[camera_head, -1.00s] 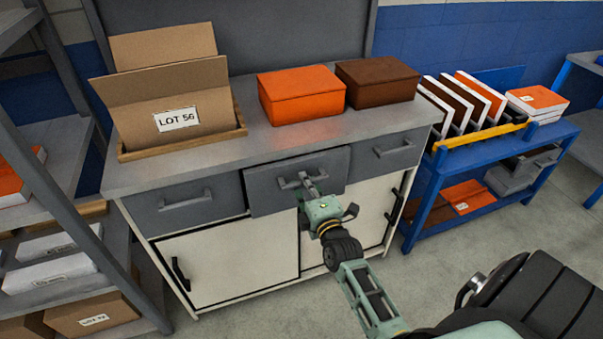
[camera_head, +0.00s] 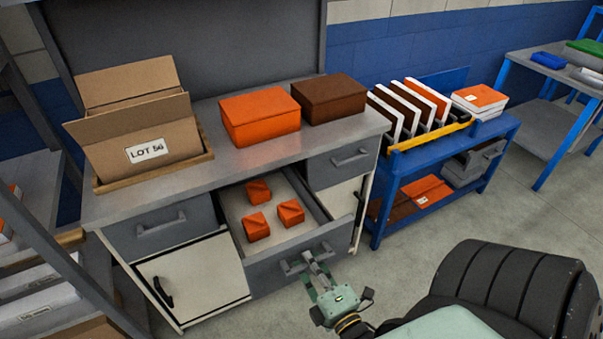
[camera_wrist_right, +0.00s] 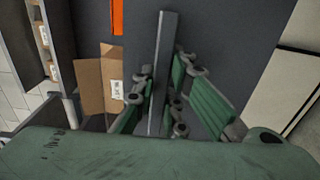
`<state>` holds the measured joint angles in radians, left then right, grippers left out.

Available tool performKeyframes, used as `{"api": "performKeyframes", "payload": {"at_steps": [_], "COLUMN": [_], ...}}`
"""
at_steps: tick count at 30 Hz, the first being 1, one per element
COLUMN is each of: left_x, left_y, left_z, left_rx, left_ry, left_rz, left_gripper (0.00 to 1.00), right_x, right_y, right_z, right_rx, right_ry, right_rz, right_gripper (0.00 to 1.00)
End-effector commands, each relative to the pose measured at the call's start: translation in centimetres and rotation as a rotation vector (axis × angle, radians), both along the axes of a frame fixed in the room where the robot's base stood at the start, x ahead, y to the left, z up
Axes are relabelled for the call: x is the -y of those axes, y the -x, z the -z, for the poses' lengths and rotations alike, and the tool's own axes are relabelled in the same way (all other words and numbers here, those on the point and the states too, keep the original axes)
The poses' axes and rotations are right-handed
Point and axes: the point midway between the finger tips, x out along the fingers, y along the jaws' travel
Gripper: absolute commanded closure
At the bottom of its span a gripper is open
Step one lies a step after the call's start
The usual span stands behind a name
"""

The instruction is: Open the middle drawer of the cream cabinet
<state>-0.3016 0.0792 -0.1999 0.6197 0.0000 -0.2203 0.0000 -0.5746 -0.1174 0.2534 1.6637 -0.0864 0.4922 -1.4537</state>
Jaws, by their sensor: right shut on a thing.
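The cream cabinet (camera_head: 195,275) has a grey top and three grey drawers in a row. Its middle drawer (camera_head: 272,275) is pulled well out, and several small orange boxes (camera_head: 257,227) lie inside it. My right gripper (camera_head: 308,265) is shut on the bar handle (camera_head: 306,258) of the middle drawer. In the right wrist view the handle (camera_wrist_right: 162,75) stands between the green fingers, with the grey drawer front behind it. The left drawer (camera_head: 148,227) and right drawer (camera_head: 342,162) are shut. My left gripper is not in view.
On the cabinet top stand an open cardboard box marked LOT 56 (camera_head: 135,130), an orange box (camera_head: 262,118) and a brown box (camera_head: 333,97). A blue cart (camera_head: 385,208) with panels stands to the right. A grey shelf rack (camera_head: 50,255) is at the left.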

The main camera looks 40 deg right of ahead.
Motion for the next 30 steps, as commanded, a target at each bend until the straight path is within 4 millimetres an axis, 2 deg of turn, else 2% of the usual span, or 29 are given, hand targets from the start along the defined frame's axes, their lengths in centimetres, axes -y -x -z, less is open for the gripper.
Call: {"api": "performKeyframes", "payload": {"at_steps": [7, 21, 22, 28, 30], "left_x": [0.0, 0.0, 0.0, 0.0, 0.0], "left_y": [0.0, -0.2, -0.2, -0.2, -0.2], "left_z": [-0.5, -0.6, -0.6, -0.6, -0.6], "left_rx": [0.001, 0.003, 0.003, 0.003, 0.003], "left_ry": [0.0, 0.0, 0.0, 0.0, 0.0], "left_rz": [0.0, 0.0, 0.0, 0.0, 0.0], "left_gripper": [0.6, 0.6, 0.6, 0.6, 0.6], "right_x": [-0.5, -0.6, -0.6, -0.6, -0.6], "right_y": [2.0, 2.3, 2.3, 2.3, 2.3], "right_z": [0.0, 0.0, 0.0, 0.0, 0.0], "right_rx": [-0.001, 0.001, 0.001, 0.001, 0.001], "right_ry": [-0.002, -0.002, -0.002, -0.001, -0.001], "right_rz": [0.001, 0.001, 0.001, 0.001, 0.001], "right_gripper": [1.0, 1.0, 0.87, 0.69, 0.69]}}
